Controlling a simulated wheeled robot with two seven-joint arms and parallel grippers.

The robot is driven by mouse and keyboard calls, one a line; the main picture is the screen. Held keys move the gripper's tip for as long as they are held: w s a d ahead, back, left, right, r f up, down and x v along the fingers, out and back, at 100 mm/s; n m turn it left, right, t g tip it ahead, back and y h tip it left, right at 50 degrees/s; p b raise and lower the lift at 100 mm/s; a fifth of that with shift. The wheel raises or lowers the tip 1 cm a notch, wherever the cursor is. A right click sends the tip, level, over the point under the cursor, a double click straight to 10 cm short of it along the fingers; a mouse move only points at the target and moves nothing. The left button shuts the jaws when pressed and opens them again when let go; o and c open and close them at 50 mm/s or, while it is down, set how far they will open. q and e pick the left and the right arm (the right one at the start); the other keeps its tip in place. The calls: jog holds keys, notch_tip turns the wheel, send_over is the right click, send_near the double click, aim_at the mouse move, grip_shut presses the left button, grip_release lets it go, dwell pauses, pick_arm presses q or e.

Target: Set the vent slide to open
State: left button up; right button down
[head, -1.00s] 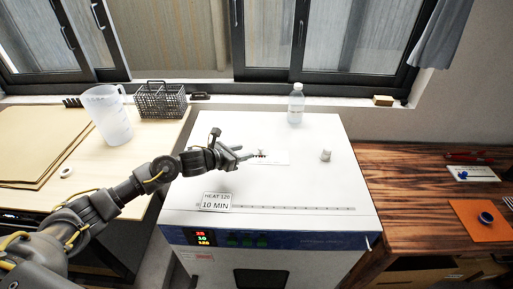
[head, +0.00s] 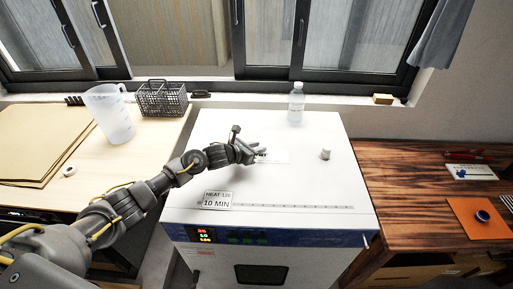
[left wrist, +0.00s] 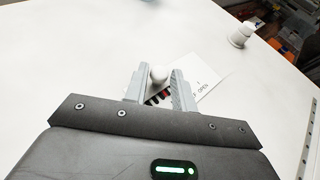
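The vent slide shows in the left wrist view as a small round white knob (left wrist: 159,73) over dark and red marks. A white label (left wrist: 203,81) beside it carries the word OPEN; this label also shows in the head view (head: 279,157) on top of the oven (head: 300,185). My left gripper (left wrist: 160,80) is open, with one finger on each side of the knob. I cannot tell whether either finger touches it. In the head view my left gripper (head: 262,148) covers the knob. My right gripper is not in view.
A white cylindrical piece (head: 325,154) stands on the oven top to the right, and a clear bottle (head: 296,103) stands behind. A HEAT 120, 10 MIN card (head: 217,201) is near the front. A jug (head: 110,116) and wire basket (head: 162,99) are on the left table.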

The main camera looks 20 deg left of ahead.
aim_at(273, 155)
pick_arm(q)
grip_shut()
jog(key=d+b, duration=0.1)
jog(key=d, duration=0.1)
jog(key=w+d+b, duration=0.1)
jog(key=b, duration=0.1)
jog(key=d+b, duration=0.1)
jog(key=d, duration=0.1)
jog(key=shift+w+d+f, duration=0.25)
jog(key=shift+d, duration=0.1)
jog(key=shift+d+r+b, duration=0.15)
jog(key=shift+d+b, duration=0.1)
jog(key=shift+b, duration=0.1)
jog(key=shift+r, duration=0.1)
